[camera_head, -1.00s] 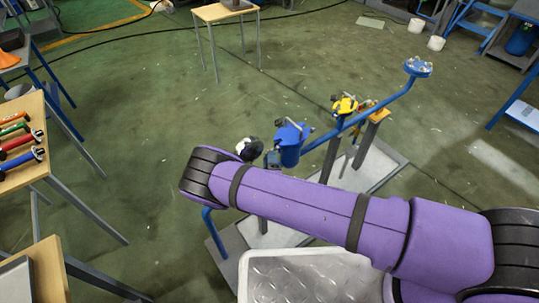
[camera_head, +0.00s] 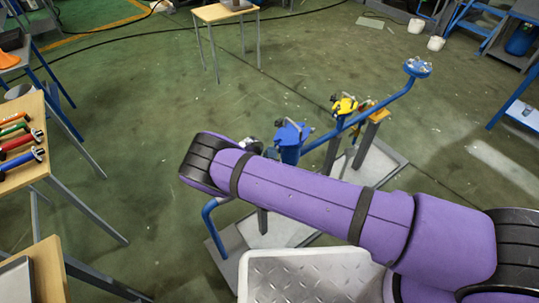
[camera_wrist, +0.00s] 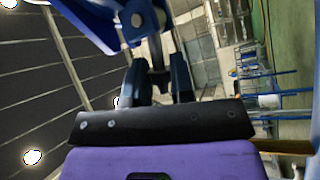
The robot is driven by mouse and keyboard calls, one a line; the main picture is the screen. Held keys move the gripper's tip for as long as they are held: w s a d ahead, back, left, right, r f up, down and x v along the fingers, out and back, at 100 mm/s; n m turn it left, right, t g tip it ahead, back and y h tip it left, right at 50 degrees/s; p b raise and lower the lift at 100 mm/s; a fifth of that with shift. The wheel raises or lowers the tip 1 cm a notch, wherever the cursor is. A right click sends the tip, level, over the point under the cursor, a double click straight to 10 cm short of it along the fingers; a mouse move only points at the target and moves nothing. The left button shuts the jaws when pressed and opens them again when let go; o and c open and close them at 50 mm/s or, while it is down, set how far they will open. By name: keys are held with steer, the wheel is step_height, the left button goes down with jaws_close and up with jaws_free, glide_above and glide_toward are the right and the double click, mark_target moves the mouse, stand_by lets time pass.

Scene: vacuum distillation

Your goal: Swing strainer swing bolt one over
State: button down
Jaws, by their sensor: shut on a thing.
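The blue strainer (camera_head: 290,140) stands on the pipe rig, just beyond my purple arm in the head view. Its blue body also fills the top of the wrist view (camera_wrist: 100,22), close and seen at an odd angle. My gripper (camera_wrist: 157,84) shows in the wrist view with its two dark fingers upright. They are shut on a dark, slim piece between them, the swing bolt (camera_wrist: 157,55), beside the blue body. The bolt's exact tilt is hard to tell. In the head view my arm hides the fingers and the bolt.
A blue pipe (camera_head: 388,103) runs to a flange (camera_head: 417,68) at upper right. A yellow fitting (camera_head: 344,105) sits on it beyond the strainer. A wooden table (camera_head: 22,130) with coloured-handled tools stands at left. The green floor between is clear.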

steer(key=m+g, duration=0.1)
steer(key=r+m+g, duration=0.1)
steer(key=m, duration=0.1)
steer(key=shift+w+d+r+h, duration=0.15)
steer(key=shift+r+h, duration=0.05)
steer(key=shift+h, duration=0.1)
steer(key=c, duration=1.2)
jaws_free()
